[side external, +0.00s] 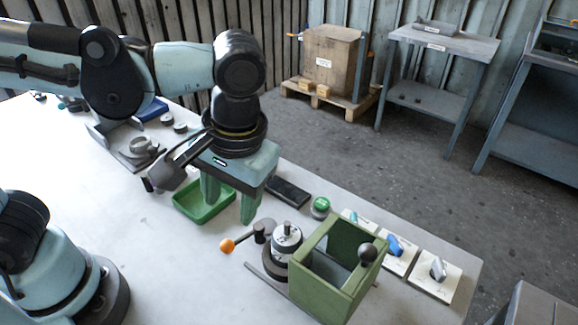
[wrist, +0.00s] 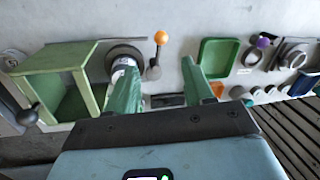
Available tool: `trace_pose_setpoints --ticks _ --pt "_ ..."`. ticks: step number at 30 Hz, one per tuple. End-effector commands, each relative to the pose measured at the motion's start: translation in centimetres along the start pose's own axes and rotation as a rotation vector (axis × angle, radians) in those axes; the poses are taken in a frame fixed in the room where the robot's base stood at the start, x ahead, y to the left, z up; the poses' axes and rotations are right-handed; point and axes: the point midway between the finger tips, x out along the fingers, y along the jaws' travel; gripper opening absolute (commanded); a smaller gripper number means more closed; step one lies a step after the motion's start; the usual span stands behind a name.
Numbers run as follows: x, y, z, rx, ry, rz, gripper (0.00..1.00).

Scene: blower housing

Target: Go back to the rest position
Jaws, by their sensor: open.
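My gripper (side external: 229,205) is above the white table, beside the green tray, with its two green fingers pointing down and spread apart. In the wrist view my gripper (wrist: 159,68) shows nothing between its fingers. The green box-shaped housing (side external: 318,291) stands open on the table, to the right of my gripper. It also shows at the left of the wrist view (wrist: 50,58). A silver round part (side external: 287,240) on a dark base stands between my gripper and the housing. A lever with an orange knob (side external: 227,245) extends beside it.
The green tray (side external: 186,212) lies close to my fingers. A dark flat device (side external: 288,192) and a green-topped round item (side external: 320,206) lie behind. Several white plates with small parts (side external: 435,277) line the right edge. A grey fixture (side external: 135,150) stands left.

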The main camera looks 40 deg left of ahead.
Motion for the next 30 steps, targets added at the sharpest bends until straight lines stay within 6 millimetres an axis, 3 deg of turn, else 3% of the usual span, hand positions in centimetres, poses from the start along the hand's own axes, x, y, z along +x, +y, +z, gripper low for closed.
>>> trace_pose_setpoints --ticks 17,23,30 --pt "-0.3 -0.7 -0.6 0.004 0.013 0.030 0.52" --pt "1.5 -4.5 -3.8 0.050 0.149 0.192 0.52" --pt "3.6 -10.2 -7.4 0.112 0.459 0.284 0.52"
